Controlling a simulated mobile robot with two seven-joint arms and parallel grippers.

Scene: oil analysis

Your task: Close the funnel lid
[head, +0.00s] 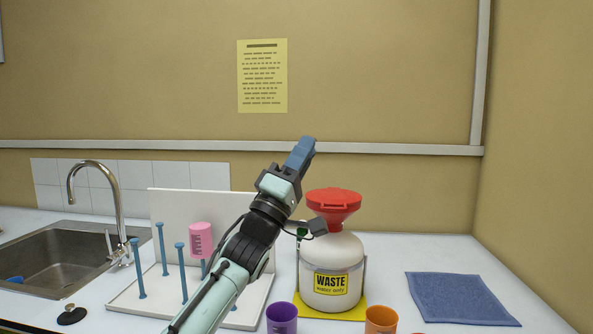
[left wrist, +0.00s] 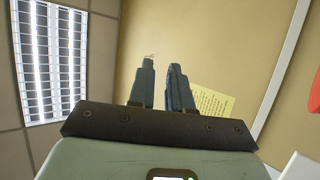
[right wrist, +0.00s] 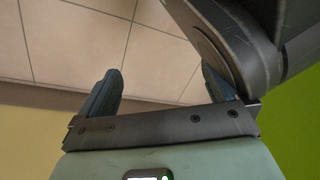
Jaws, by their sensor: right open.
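The red funnel (head: 334,217) sits in the neck of the white waste jug (head: 322,250). Its red lid (head: 334,195) appears to lie flat across the funnel's top, in the head view. My left gripper (head: 303,150) is raised in front of the wall, above and left of the lid and apart from it. In the left wrist view, the left fingers (left wrist: 161,75) stand a narrow gap apart with nothing between them. My right gripper (right wrist: 160,90) shows only in the right wrist view, with fingers wide apart and empty.
The jug stands on a yellow tray (head: 345,312). A purple cup (head: 282,318) and an orange cup (head: 381,320) are in front. A white peg rack (head: 150,297) with a pink cup (head: 201,239) is left, beside the sink (head: 50,262). A blue cloth (head: 458,297) lies right.

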